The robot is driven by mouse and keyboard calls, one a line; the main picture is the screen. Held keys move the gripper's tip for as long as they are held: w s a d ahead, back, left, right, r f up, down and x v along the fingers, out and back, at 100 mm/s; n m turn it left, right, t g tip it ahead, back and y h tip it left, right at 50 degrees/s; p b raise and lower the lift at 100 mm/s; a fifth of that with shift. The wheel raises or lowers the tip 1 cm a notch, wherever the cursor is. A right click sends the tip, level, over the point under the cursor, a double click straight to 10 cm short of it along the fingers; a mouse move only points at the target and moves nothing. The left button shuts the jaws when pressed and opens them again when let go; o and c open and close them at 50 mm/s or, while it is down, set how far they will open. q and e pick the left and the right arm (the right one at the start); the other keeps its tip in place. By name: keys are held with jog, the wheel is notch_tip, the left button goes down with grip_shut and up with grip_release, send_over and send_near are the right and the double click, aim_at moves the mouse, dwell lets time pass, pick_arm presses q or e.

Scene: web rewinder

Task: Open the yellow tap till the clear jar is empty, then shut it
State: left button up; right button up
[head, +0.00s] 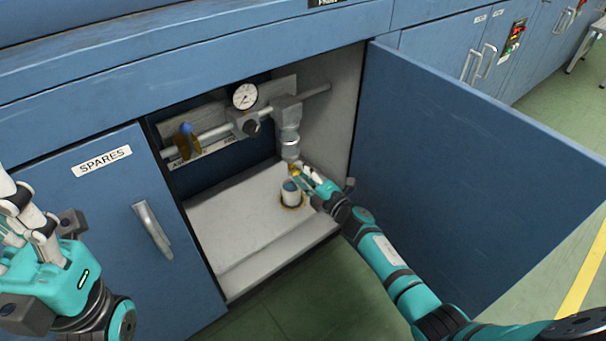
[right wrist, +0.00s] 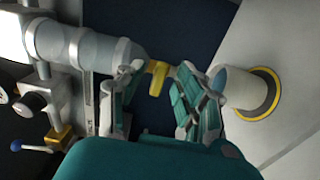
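The clear jar (head: 289,143) hangs under the pipe fitting inside the open cabinet. It looks greyish, and I cannot tell its liquid level. The jar lies sideways in the right wrist view (right wrist: 115,52). The small yellow tap (head: 293,167) is at the jar's lower end. In the right wrist view the tap (right wrist: 158,77) sits between the fingertips of my right gripper (right wrist: 160,78), with gaps on both sides. That gripper is open, just below the jar in the head view (head: 305,179). My left gripper (head: 22,215) is outside the cabinet at the left; its fingertips do not show clearly.
A white cup (head: 291,196) stands in a yellow ring on the cabinet floor, below the tap. A gauge (head: 245,96) and a blue-handled valve (head: 186,130) are on the pipe to the left. The open blue door (head: 450,170) stands close right of my right arm.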

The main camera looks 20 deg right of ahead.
jog(key=v, duration=1.2)
jog(key=shift+s, duration=0.1)
